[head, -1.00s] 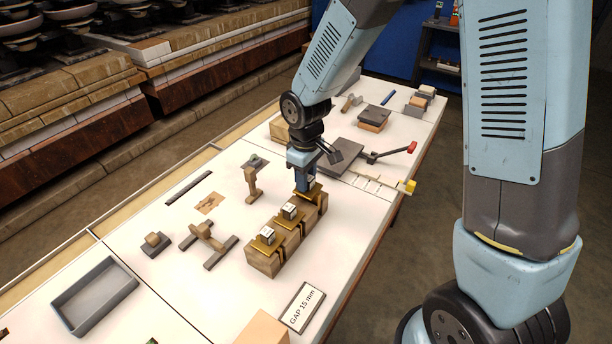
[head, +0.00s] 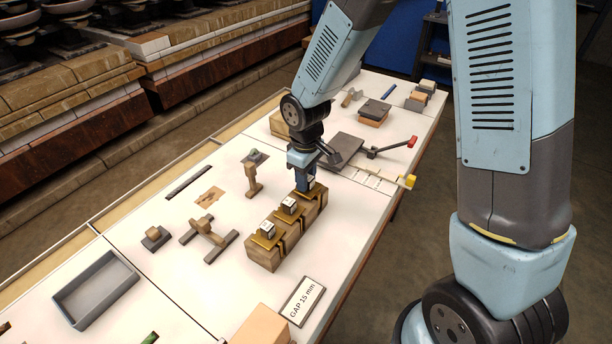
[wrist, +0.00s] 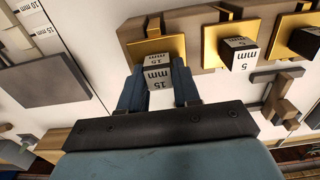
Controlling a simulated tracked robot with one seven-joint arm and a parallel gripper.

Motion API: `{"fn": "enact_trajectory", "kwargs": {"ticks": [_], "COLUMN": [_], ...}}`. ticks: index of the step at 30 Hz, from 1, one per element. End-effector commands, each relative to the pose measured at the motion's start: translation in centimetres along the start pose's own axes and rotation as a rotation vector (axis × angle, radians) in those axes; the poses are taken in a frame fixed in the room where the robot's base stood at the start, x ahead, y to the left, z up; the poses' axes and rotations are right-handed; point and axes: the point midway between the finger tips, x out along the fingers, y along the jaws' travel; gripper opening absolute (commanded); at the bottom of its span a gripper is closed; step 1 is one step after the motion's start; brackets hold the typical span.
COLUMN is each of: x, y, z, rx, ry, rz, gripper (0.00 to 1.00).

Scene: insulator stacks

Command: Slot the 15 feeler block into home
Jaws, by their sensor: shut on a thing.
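The 15 feeler block (wrist: 157,73), a pale cube marked "15 mm", is between the two fingers of my gripper (wrist: 157,88), which is shut on it. In the head view my gripper (head: 304,185) points down at the far end of the wooden rack (head: 263,257). A gold plate (wrist: 150,48) shows by the held block, over the rack's end. Two more blocks sit on gold plates along the rack, one marked "5 mm" (wrist: 239,52). The fingers hide part of the held block, and I cannot tell if it is fully seated.
A "GAP 15 mm" sign (head: 303,301) lies near the rack's near end. A grey tray (head: 96,290), wooden stands (head: 252,180) and a dark plate (head: 341,148) are on the white table. A red-ended tool (head: 390,147) lies beyond the rack.

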Motion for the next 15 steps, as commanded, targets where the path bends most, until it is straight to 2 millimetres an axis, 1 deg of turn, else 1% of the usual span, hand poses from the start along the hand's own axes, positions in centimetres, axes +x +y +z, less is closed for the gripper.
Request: {"fn": "enact_trajectory", "kwargs": {"ticks": [14,15], "x": [0.94,0.97], "y": [-0.01,-0.01], "z": [-0.01,-0.01], "rx": [0.000,0.000], "ry": [0.001,0.001], "rz": [0.000,0.000], "gripper": [0.06,0.33]}}
